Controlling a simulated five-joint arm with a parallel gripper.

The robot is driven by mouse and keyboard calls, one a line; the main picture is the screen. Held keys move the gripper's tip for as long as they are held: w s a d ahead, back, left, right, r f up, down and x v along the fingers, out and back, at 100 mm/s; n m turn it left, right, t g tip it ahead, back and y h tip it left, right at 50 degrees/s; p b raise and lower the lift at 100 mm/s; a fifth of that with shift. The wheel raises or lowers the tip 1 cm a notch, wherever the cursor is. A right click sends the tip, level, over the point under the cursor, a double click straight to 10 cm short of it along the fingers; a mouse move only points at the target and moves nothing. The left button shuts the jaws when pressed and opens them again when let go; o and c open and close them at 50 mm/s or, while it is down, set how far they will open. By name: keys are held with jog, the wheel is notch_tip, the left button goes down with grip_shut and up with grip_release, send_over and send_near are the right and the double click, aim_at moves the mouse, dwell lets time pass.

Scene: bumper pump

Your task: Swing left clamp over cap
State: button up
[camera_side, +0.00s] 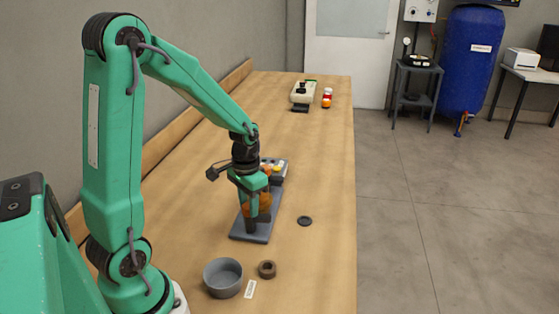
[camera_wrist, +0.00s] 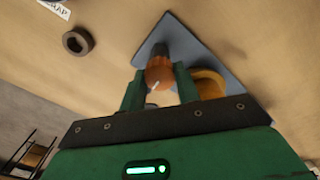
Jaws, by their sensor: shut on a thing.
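My gripper (camera_side: 255,200) is down over the grey base plate (camera_side: 247,234) in the side view. In the wrist view, my gripper (camera_wrist: 160,82) is shut on a rounded orange clamp part (camera_wrist: 159,72) with a white mark. A dark post end (camera_wrist: 154,49) shows just beyond it. A second, yellower orange part (camera_wrist: 209,84) lies to the right of the fingers and is partly hidden by them. I cannot tell for sure which is the left clamp. The cap under the clamps is not clearly visible.
A grey bowl (camera_side: 222,279), a brown ring (camera_side: 267,269), and a white label (camera_side: 250,289) lie nearer on the bench. A dark disc (camera_side: 304,220) lies right of the plate. A button box (camera_side: 279,172) stands behind it. The bench's right side is mostly clear.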

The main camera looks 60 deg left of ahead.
jog(key=n, duration=0.3)
jog(key=shift+n, duration=0.4)
jog(key=n, duration=0.4)
jog(key=shift+n, duration=0.3)
jog(key=n, duration=0.4)
jog(key=shift+n, duration=0.3)
jog(key=shift+r+n, duration=0.1)
jog(key=shift+n, duration=1.7)
jog(key=o, duration=1)
jog(key=shift+c, duration=0.2)
